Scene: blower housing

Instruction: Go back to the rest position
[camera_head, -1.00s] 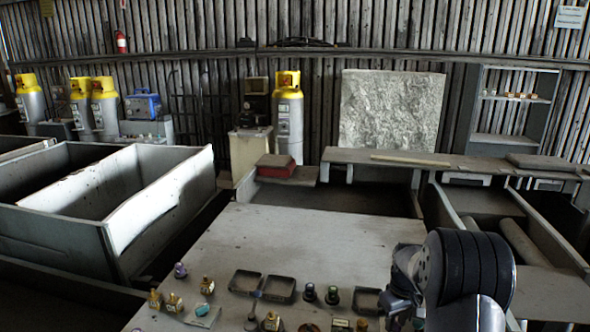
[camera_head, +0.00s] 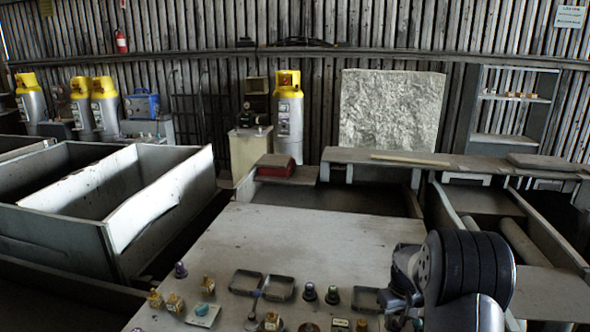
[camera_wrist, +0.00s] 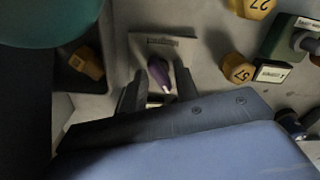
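My gripper (camera_wrist: 157,85) shows in the wrist view with its two dark fingers spread apart. A purple piece (camera_wrist: 158,72) on a small pale plate (camera_wrist: 145,45) shows between the fingertips, with gaps on both sides; the fingers do not appear to grip it. In the head view my arm stands at the lower right over the pale table (camera_head: 310,235). My gripper's fingers cannot be made out in that view.
Two dark trays (camera_head: 245,271) (camera_head: 279,298), brass fittings (camera_head: 174,304), a teal piece (camera_head: 207,287) and dark knobs (camera_head: 309,291) stand along the table's near side. In the wrist view, numbered yellow parts (camera_wrist: 238,68) and a green block (camera_wrist: 290,45) lie right. The table's far part is bare.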

